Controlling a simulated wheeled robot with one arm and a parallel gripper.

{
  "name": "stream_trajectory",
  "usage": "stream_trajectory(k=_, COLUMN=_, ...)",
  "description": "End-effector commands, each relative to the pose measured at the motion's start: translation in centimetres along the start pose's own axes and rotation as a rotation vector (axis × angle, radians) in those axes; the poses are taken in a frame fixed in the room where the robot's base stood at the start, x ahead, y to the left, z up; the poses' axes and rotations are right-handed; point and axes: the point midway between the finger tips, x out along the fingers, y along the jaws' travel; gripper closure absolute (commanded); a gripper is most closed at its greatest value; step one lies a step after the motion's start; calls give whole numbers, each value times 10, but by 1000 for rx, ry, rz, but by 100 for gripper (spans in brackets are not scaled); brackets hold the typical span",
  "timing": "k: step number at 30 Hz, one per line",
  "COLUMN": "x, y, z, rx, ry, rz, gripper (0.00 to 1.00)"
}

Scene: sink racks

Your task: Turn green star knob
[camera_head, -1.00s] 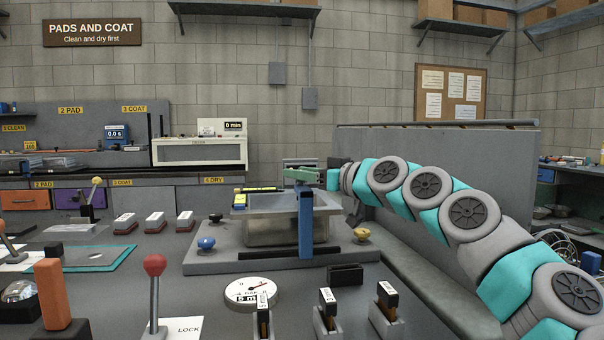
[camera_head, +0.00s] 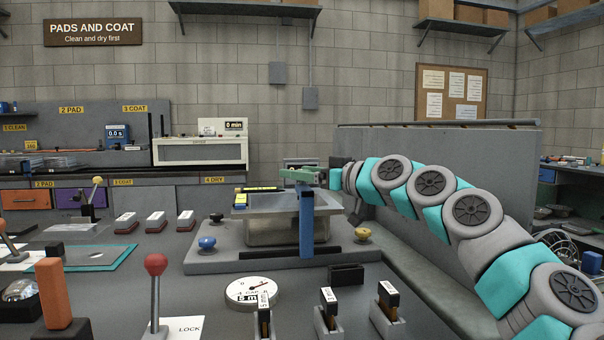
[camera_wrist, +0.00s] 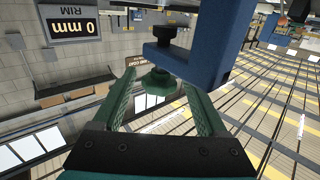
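My gripper (camera_wrist: 160,84) is open, with one green finger on each side of the knob. Gaps show between the knob and both fingers, and the knob lies near the fingertips. In the head view my gripper (camera_head: 296,175) is at the top of the blue upright (camera_head: 306,225), above the grey basin. I cannot make out the green knob there.
A black knob (camera_wrist: 166,32) sits on the bracket's other side. A display reads 0 mm (camera_wrist: 74,27). Below my gripper are the metal basin (camera_head: 262,208), a blue knob (camera_head: 206,243) and a yellow knob (camera_head: 362,234). A grey panel (camera_head: 440,170) stands behind my arm.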

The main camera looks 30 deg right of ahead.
Motion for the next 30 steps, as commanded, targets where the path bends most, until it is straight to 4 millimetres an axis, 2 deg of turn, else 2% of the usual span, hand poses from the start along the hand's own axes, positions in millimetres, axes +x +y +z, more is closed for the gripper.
stream_trajectory(k=10, x=-7, y=1, z=0, rx=0, ry=2, rz=2, gripper=24)
stream_trajectory(k=21, x=-63, y=1, z=1, rx=0, ry=3, rz=2, gripper=24)
stream_trajectory(k=25, x=-74, y=0, z=1, rx=0, ry=1, rz=1, gripper=24)
stream_trajectory(k=30, x=-78, y=0, z=0, rx=0, ry=0, rz=-1, gripper=24)
